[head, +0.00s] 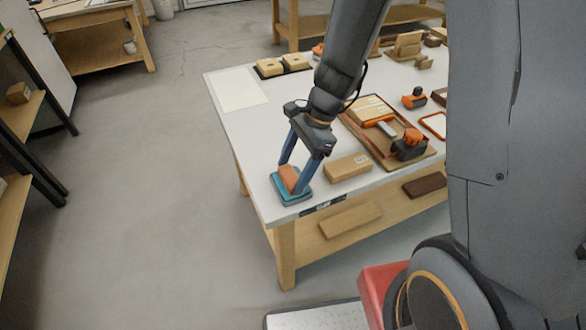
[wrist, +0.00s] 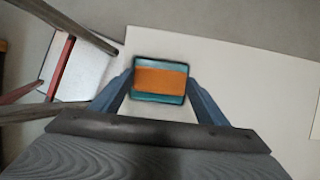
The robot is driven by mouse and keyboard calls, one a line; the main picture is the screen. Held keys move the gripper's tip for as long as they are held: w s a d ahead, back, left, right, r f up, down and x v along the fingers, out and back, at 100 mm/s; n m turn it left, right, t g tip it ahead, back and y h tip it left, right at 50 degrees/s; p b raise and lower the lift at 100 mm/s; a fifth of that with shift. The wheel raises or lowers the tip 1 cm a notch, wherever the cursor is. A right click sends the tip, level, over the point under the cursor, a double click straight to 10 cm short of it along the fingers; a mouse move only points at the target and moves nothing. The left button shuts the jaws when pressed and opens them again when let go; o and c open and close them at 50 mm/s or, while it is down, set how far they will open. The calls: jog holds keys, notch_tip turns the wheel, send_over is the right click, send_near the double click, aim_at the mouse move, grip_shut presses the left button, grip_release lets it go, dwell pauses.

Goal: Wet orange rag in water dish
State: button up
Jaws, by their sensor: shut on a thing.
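The orange rag (head: 290,178) is a small folded block between the fingers of my gripper (head: 291,182). My gripper is shut on it. The teal water dish (head: 294,198) sits at the near left corner of the white table. The rag is within the dish's outline, low at the dish; I cannot tell whether it touches the water. In the wrist view the orange rag (wrist: 161,79) spans the middle of the dish (wrist: 160,98), with teal showing above and below it.
A tan box (head: 348,167) lies right of the dish on the table (head: 240,130). Behind it is a wooden tray (head: 385,155) with tools. A white sheet (head: 237,89) and a dark tray with two tan blocks (head: 284,66) are farther back. The table edge is close to the dish.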

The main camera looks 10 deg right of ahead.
notch_tip(320, 180, up, 7)
jog(key=p, duration=0.7)
dwell(0.4)
